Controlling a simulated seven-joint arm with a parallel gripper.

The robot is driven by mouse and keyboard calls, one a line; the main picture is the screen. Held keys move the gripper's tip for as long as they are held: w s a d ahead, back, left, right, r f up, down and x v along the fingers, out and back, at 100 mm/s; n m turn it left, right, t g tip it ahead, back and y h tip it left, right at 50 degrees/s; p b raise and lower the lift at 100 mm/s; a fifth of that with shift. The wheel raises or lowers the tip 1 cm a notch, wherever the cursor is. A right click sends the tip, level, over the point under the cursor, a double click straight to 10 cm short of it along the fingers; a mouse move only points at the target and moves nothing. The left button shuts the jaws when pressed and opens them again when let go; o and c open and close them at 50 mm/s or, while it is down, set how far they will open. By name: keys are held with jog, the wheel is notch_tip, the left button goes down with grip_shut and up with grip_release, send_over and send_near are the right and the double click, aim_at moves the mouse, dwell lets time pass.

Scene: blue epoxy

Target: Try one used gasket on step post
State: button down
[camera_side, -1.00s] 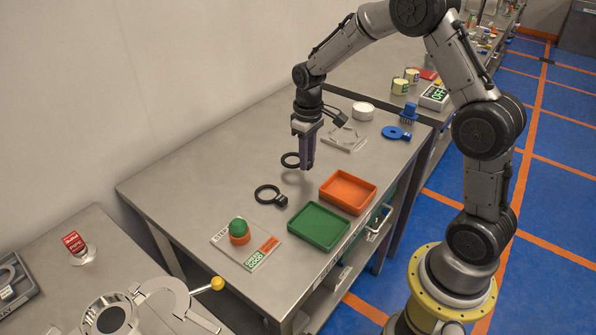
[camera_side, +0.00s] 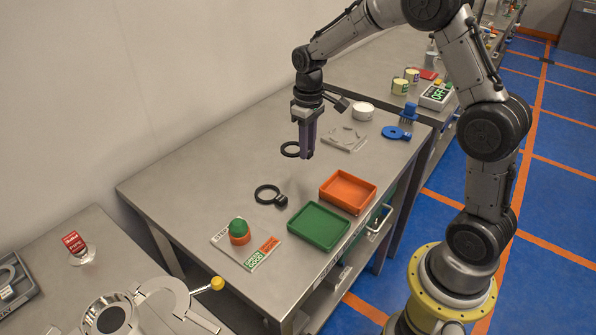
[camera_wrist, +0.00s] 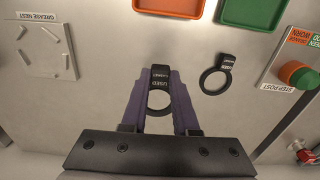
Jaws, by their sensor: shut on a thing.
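My gripper (camera_side: 307,154) is shut on a black ring gasket (camera_side: 290,149), held above the metal bench. In the wrist view the purple fingers (camera_wrist: 161,80) pinch its tab, marked "USED", and the ring (camera_wrist: 159,101) hangs between them. A second black gasket with a tab (camera_side: 268,195) lies flat on the bench, and also shows in the wrist view (camera_wrist: 214,82). The step post (camera_side: 239,234), orange below and green on top, stands on a labelled plate at the near left; no gasket is on it. It also shows in the wrist view (camera_wrist: 297,74).
A green tray (camera_side: 318,227) and an orange tray (camera_side: 347,191) lie right of the loose gasket; both look empty.

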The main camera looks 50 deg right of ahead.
jog(key=shift+r, duration=1.25)
jog(key=shift+s+a+r, duration=0.1)
jog(key=shift+s+a, duration=0.15)
jog(key=s+a+r+n, duration=0.2)
jog(key=a+n, duration=0.1)
jog(key=a, duration=0.8)
jog(key=s+a+r+n, duration=0.2)
jog(key=a, duration=1)
jog(key=shift+s+n, duration=0.2)
jog(key=shift+n, duration=0.2)
jog(key=shift+d, duration=0.1)
jog(key=shift+f, duration=2.8)
